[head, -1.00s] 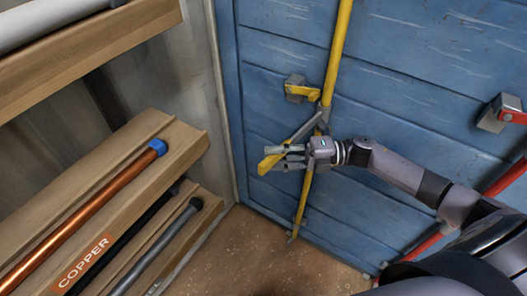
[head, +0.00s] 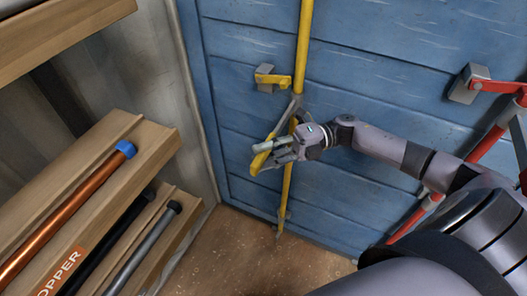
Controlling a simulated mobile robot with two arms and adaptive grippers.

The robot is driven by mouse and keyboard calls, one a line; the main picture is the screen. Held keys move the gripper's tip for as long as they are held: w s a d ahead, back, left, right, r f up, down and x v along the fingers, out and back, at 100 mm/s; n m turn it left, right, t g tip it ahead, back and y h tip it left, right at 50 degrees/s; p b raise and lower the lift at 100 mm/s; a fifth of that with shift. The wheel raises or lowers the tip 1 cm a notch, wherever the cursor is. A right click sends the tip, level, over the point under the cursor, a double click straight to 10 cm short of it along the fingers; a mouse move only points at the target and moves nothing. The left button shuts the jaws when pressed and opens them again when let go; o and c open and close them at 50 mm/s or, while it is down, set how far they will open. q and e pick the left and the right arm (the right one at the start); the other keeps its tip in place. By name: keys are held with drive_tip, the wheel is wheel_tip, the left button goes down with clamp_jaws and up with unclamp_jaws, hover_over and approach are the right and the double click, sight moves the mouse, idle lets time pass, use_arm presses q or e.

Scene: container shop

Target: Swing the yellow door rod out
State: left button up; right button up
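The yellow door rod (head: 302,45) runs upright along the blue door. A lever handle with a grey shank and a yellow grip (head: 261,161) comes off the rod and points down to the left, away from its catch. My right gripper (head: 271,151) reaches in from the right, with its fingers closed around the yellow grip and partly hiding it. A grey bracket with a yellow catch (head: 273,79) sits on the door left of the rod, above the gripper, with no handle in it. My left gripper is out of view.
A red door rod (head: 483,146) with a red catch and grey bracket (head: 466,85) is at the right, partly behind my arm. A wooden rack (head: 150,162) with copper, black and grey pipes stands at the left. Brown floor (head: 235,255) is bare between.

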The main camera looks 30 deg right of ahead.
drive_tip(key=shift+o, duration=1.3)
drive_tip(key=shift+d, duration=0.1)
drive_tip(key=shift+o, duration=0.4)
drive_tip(key=d, duration=0.8)
drive_tip(key=shift+f, duration=0.2)
drive_tip(key=shift+a, duration=0.2)
